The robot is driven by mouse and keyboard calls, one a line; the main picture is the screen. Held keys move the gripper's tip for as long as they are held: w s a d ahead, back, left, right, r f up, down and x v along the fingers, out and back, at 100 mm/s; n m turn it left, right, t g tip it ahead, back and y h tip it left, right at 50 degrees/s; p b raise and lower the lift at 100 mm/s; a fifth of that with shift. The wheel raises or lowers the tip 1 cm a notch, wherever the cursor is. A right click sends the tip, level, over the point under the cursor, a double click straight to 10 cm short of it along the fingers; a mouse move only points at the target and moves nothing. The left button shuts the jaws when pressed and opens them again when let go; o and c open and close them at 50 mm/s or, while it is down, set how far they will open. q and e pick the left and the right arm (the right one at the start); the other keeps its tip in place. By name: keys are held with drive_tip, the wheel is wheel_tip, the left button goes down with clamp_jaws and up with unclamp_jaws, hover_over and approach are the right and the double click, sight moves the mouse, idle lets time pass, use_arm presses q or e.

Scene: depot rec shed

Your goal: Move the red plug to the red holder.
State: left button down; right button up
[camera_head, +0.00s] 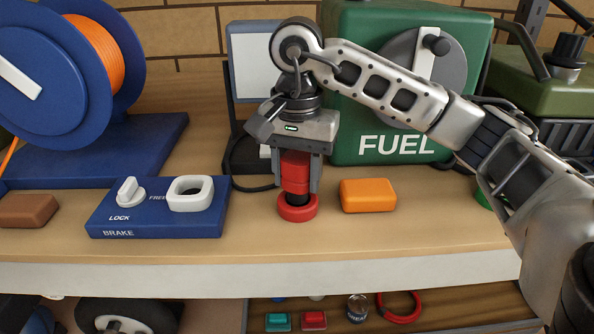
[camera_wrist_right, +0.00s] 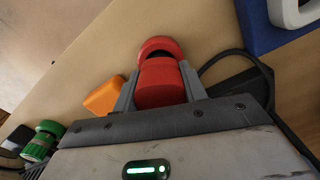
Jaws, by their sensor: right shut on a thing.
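My right gripper (camera_head: 297,190) points down over the middle of the bench and is shut on the red plug (camera_head: 295,172). Its fingers grip the sides of the plug, which is upright. Below the plug shows a short black section, and under it a wider red ring-shaped base (camera_head: 297,210) at the bench top. In the right wrist view the red plug (camera_wrist_right: 161,82) sits between the fingers, with the red base (camera_wrist_right: 160,47) beyond it. I cannot tell whether this base is the red holder or part of the plug. My left gripper is out of view.
An orange block (camera_head: 367,195) lies just right of the plug. A blue brake panel (camera_head: 155,222) with a white knob and square ring is to the left. A green plug-like part (camera_wrist_right: 40,142) shows in the wrist view.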

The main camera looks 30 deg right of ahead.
use_arm(q)
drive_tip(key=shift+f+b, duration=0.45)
drive_tip(key=shift+b, duration=0.35)
use_arm(e)
drive_tip(key=shift+f, duration=0.9)
drive_tip(key=o, duration=1.1)
drive_tip(key=shift+c, duration=0.2)
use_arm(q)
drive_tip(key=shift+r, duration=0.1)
use_arm(e)
wheel_tip(320, 180, up, 2)
drive_tip(key=shift+r, duration=0.1)
use_arm(q)
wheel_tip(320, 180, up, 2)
drive_tip(key=p, duration=0.4)
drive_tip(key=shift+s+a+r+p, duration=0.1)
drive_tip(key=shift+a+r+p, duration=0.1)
drive_tip(key=shift+p, duration=0.2)
use_arm(e)
wheel_tip(320, 180, up, 14)
